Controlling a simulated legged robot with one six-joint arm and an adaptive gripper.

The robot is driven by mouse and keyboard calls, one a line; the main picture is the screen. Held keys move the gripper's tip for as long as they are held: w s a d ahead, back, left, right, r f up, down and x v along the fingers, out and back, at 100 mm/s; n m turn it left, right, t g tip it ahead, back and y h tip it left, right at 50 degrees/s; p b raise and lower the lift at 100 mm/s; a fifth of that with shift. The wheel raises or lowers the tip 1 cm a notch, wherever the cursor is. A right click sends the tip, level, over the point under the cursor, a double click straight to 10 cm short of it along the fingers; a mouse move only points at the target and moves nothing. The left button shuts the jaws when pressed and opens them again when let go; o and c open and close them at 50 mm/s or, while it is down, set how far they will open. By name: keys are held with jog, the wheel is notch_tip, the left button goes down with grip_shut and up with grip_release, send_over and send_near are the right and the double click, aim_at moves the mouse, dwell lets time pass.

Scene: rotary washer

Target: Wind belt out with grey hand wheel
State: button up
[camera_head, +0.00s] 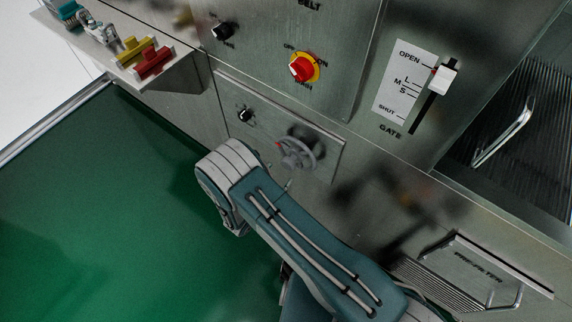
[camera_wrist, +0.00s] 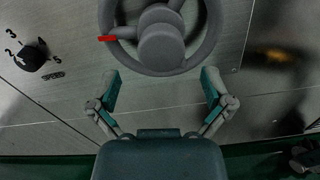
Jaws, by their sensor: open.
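The grey hand wheel (camera_head: 296,152) is mounted on a metal plate low on the machine's front. In the wrist view the wheel (camera_wrist: 162,45) fills the top middle, with a grey hub and a red mark at its left. My gripper (camera_wrist: 160,92) is open, its two teal fingers spread below the wheel's lower rim. No grip on the wheel shows. The belt itself cannot be made out.
A black speed knob (camera_wrist: 32,55) sits left of the wheel. Above are a red and yellow switch (camera_head: 303,68) and a gate slider (camera_head: 444,78). A shelf (camera_head: 185,75) with red and yellow items juts out at upper left. A pre-filter drawer (camera_head: 480,275) is at right. Green floor (camera_head: 90,210) is clear.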

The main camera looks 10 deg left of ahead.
jog(key=v, duration=0.7)
jog(key=shift+s+a, duration=0.15)
jog(key=shift+s, duration=0.2)
jog(key=w+d+r+m+g+h, duration=0.25)
jog(key=d+r+m+g, duration=0.35)
jog(key=d+r+m, duration=0.4)
jog(key=w+d+r+m+g+h, duration=0.2)
jog(key=w+d+r+m+g, duration=0.4)
jog(key=r, duration=0.7)
jog(key=s+d+r+m+t+y, duration=0.1)
jog(key=s+d+r+m+y, duration=1)
jog(key=s+d+r, duration=0.5)
jog(key=shift+s+r+m, duration=0.6)
jog(key=shift+r+m, duration=0.3)
jog(key=shift+m, duration=0.4)
